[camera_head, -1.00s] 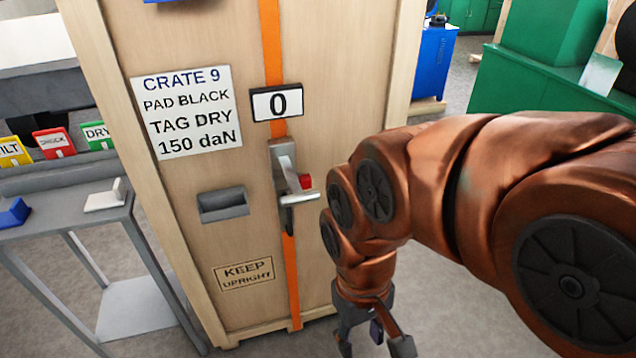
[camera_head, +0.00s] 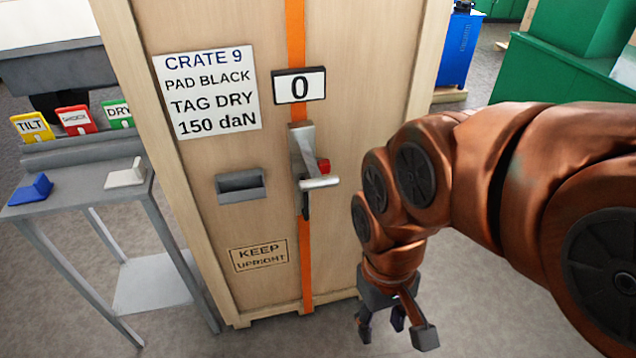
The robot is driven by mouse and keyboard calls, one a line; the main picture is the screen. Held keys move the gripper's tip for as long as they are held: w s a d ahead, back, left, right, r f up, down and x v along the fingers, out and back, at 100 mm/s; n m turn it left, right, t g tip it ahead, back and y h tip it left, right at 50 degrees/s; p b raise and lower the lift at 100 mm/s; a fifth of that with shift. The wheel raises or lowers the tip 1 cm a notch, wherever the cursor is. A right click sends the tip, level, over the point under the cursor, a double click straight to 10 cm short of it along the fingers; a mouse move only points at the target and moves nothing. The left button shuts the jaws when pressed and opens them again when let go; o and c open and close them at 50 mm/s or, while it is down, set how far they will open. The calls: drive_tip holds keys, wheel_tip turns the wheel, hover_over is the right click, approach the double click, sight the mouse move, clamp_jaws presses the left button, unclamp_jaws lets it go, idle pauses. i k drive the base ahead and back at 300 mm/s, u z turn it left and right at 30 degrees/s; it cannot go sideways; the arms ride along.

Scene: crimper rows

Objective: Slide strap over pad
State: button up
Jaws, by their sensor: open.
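An orange strap (camera_head: 307,268) runs vertically down the front of the wooden crate (camera_head: 215,35). It passes behind a grey tensioner (camera_head: 303,150) with a lever and a red part. A blue pad (camera_head: 31,189) and a white pad (camera_head: 126,174) lie on the grey side table at left. No black pad can be made out. My gripper (camera_head: 398,335) is open and empty, low in front of the crate's right side and to the right of the strap. It touches nothing that I can see.
The grey side table (camera_head: 75,196) stands left of the crate, with yellow, red and green tags (camera_head: 75,120) at its back. A grey holder (camera_head: 241,185) is on the crate front. A label reads crate 9, pad black, tag dry, 150 daN. A display (camera_head: 299,86) reads 0. Green machinery (camera_head: 570,60) stands at right.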

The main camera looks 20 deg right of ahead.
sight(299, 85)
drive_tip(key=k, duration=0.5)
drive_tip(key=u, duration=1.3)
drive_tip(key=i, duration=0.25)
drive_tip(key=z, duration=0.2)
